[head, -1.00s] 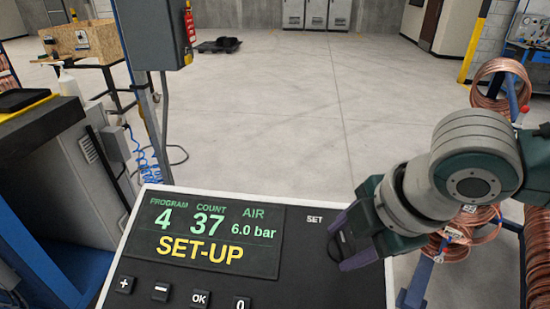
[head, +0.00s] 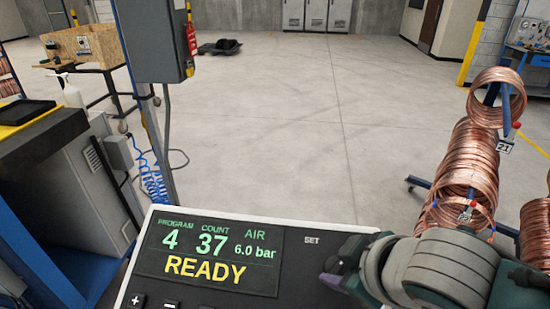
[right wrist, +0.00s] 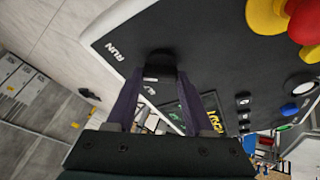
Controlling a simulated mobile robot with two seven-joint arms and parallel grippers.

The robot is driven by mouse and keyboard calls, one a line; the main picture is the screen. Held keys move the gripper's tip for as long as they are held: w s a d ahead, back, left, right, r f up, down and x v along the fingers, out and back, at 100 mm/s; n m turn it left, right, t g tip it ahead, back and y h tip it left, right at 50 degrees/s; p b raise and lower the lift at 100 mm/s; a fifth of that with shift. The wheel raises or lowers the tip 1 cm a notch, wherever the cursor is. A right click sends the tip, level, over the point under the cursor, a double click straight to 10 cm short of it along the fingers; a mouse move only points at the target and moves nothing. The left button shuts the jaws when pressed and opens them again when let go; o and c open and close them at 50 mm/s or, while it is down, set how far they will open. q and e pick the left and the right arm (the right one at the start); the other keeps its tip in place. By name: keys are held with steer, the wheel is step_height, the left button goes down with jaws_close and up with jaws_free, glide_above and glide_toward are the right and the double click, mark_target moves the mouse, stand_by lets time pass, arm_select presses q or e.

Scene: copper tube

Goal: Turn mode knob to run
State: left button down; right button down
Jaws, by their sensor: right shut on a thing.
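The control panel (head: 295,262) is a black face with a white edge, low in the head view. Its display (head: 210,258) reads PROGRAM 4, COUNT 37, AIR 6.0 bar and READY in yellow. My right gripper (head: 338,272) is at the panel's right side, below the SET label (head: 312,240), and hides the mode knob in the head view. In the right wrist view the black mode knob (right wrist: 161,66) sits between the purple fingertips of my right gripper (right wrist: 160,80), which is shut on it. The RUN label (right wrist: 116,51) lies beside the knob. I cannot read the knob's pointer clearly. My left gripper is out of view.
Buttons (head: 137,300) line the panel below the display. A red knob on a yellow base (right wrist: 290,18) stands on the panel in the right wrist view. Copper coils (head: 470,160) hang at the right. The floor beyond is largely open.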

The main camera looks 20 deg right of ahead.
steer(key=shift+m, duration=1.1)
steer(key=shift+h, duration=0.3)
steer(key=shift+c, duration=1.4)
jaws_free()
steer(key=v, duration=1)
